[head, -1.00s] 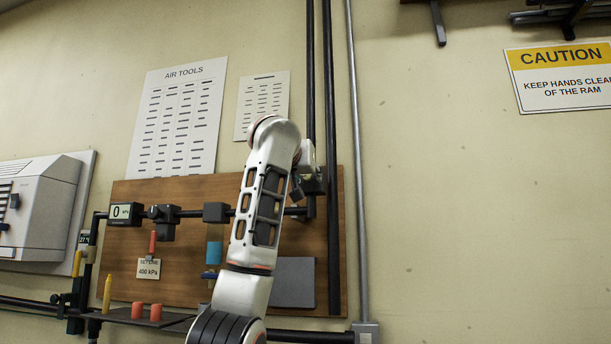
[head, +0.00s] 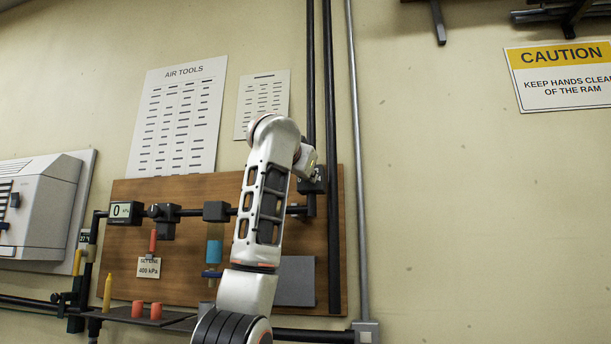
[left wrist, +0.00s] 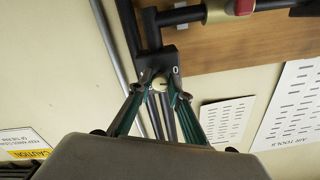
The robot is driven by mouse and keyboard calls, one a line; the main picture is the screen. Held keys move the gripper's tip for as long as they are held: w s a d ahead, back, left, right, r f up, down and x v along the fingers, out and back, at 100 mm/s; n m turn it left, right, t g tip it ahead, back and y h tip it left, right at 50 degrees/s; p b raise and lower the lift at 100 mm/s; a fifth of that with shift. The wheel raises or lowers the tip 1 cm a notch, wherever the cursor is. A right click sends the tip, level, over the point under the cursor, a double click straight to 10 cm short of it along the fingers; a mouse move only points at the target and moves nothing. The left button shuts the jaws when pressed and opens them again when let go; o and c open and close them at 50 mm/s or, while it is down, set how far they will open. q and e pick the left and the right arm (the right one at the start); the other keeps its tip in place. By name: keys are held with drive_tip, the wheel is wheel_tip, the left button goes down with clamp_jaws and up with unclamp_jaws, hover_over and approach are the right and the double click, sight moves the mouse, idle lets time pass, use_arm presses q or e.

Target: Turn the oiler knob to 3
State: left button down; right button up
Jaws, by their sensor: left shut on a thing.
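A small pale round knob (left wrist: 160,84) sits on a dark block (left wrist: 170,62) in the left wrist view. A white "0" is printed on the block beside the knob. My left gripper (left wrist: 160,87) is shut on the knob, one finger on each side. A dark line shows on the knob, but I cannot tell which number it points at. In the head view the dark block (head: 314,183) is at the right end of the horizontal pipe. There my arm hides the knob and most of the gripper. My right gripper is in neither view.
A wooden panel (head: 185,187) carries the pipe, a gauge (head: 125,212) reading 0, and a blue-filled bowl (head: 214,251) beside my arm. A shelf (head: 130,315) holds a yellow item and two red ones. Vertical pipes (head: 333,120) run close by the block.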

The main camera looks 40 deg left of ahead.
use_arm(q)
drive_tip(key=m+p, duration=0.3)
drive_tip(key=m, duration=2.2)
drive_tip(key=shift+r, duration=0.1)
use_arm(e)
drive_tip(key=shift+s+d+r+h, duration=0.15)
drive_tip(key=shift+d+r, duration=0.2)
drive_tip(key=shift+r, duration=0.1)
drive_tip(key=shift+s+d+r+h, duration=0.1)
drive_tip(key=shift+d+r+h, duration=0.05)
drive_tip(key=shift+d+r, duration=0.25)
use_arm(q)
drive_tip(key=shift+m, duration=0.3)
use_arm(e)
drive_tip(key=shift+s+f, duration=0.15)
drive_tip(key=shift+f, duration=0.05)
use_arm(q)
drive_tip(key=c, duration=2)
unclamp_jaws()
drive_tip(key=shift+c, duration=0.2)
drive_tip(key=shift+o, duration=0.8)
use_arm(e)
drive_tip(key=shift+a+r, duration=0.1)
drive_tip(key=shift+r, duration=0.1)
